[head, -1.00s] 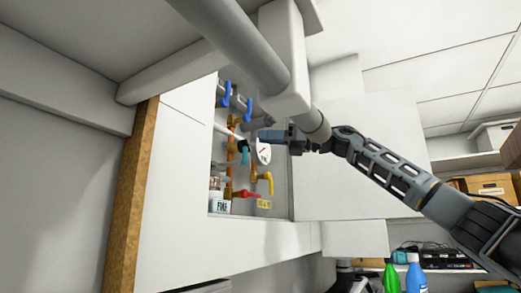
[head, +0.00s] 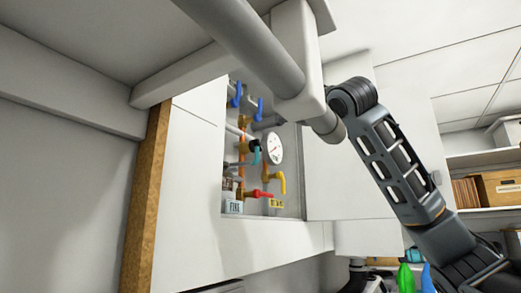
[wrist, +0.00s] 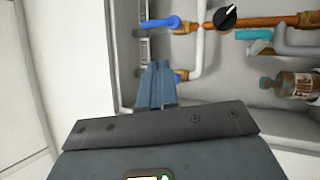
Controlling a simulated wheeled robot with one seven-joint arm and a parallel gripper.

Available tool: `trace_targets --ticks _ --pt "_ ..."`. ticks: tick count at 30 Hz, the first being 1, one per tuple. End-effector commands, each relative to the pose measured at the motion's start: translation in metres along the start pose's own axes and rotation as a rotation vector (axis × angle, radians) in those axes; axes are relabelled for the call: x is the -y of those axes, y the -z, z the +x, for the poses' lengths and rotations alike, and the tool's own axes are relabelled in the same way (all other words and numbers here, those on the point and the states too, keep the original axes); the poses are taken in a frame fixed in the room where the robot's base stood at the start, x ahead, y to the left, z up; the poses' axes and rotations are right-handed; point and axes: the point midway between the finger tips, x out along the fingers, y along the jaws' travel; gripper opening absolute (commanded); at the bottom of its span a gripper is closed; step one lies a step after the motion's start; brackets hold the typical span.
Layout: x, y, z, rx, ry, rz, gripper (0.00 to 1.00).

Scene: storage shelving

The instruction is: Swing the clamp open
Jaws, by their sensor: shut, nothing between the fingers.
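I cannot make out for certain which fitting is the clamp. A teal piece (head: 256,156) sits beside a black knob (head: 255,145) on the pipework in the open wall recess. The teal piece (wrist: 253,34) and the black knob (wrist: 226,17) also show in the wrist view, at upper right. My gripper (wrist: 157,68) is shut and empty, at the recess, apart from the teal piece. Its tips are close to a lower blue handle (wrist: 181,76); contact cannot be told. In the head view my gripper is hidden.
The recess also holds upper blue levers (head: 237,94), a round gauge (head: 274,148), a yellow handle (head: 279,181), a red handle (head: 262,193) and a brown bottle (wrist: 287,84). White panels (head: 360,170) flank the recess. A grey pipe (head: 245,45) crosses the head view's front.

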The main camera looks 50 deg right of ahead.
Motion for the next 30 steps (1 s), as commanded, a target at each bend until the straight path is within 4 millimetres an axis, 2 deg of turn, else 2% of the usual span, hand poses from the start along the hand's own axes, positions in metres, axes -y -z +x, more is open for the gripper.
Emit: trace_targets --ticks 3,6,10,13,19,30 --pt "0.034 0.018 -0.024 -0.032 0.178 0.016 0.0" --pt "0.056 0.028 -0.043 -0.054 0.292 0.006 0.0" --pt "0.072 0.034 -0.058 -0.073 0.377 -0.008 0.0" --pt "0.076 0.036 -0.059 -0.076 0.398 -0.013 0.0" --pt "0.084 0.037 -0.036 -0.075 0.4 -0.013 0.0" --pt "0.111 0.042 0.031 -0.074 0.399 -0.012 0.0"
